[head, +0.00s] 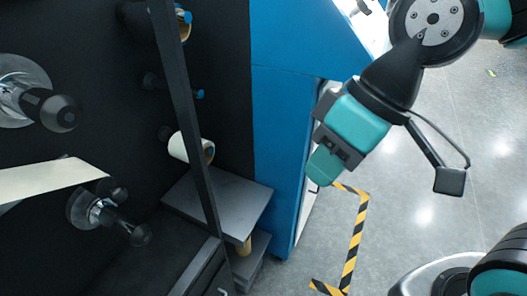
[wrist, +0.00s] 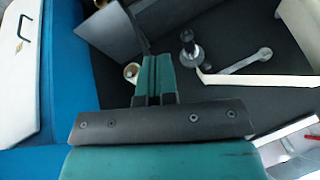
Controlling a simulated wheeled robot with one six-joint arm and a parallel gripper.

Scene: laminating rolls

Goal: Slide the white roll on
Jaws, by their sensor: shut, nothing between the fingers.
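The white roll (head: 190,148) with a brown core shows in the head view, at the black panel just above a grey shelf. It appears to sit at the lowest dark peg (head: 164,132); whether it is fully around it I cannot tell. A pale roll end with a brown core (wrist: 131,72) shows in the wrist view, left of my fingertips and partly hidden. My gripper (head: 323,168) is shut and empty, to the right of the roll and apart from it, in front of the blue cabinet side. Its teal fingers are together in the wrist view (wrist: 155,78).
A middle peg with a blue tip (head: 175,86) looks bare; another roll (head: 150,20) hangs above it. A dark upright bar (head: 184,110) crosses in front. A grey shelf (head: 222,200) lies below. A white web (head: 50,180) spans the left. Floor at right is open.

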